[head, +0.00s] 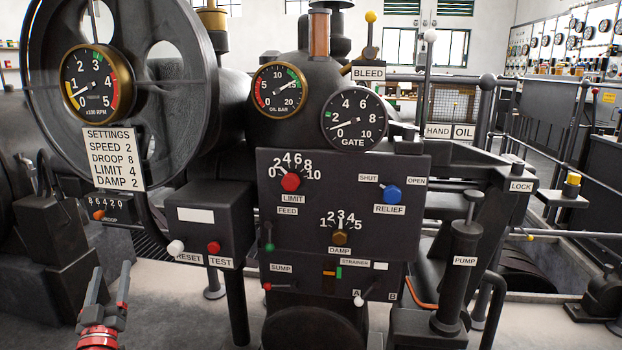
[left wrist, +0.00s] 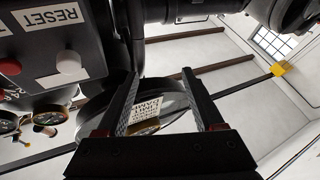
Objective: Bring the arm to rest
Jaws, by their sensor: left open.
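My left gripper (head: 111,280) is at the lower left of the head view, pointing up, with its fingers apart and nothing between them. It is below the settings plate (head: 114,159) and left of the box with the white RESET button (head: 176,247) and red TEST button (head: 213,247). In the left wrist view the two open fingers (left wrist: 160,80) stand apart, with the tilted plate and a round part behind them. The white button (left wrist: 68,62) shows at upper left there, clear of the fingers. My right gripper is in neither view.
A large wheel (head: 190,70) stands upper left. The PUMP cylinder (head: 460,270) stands right. Pale floor is clear around the gripper's lower right.

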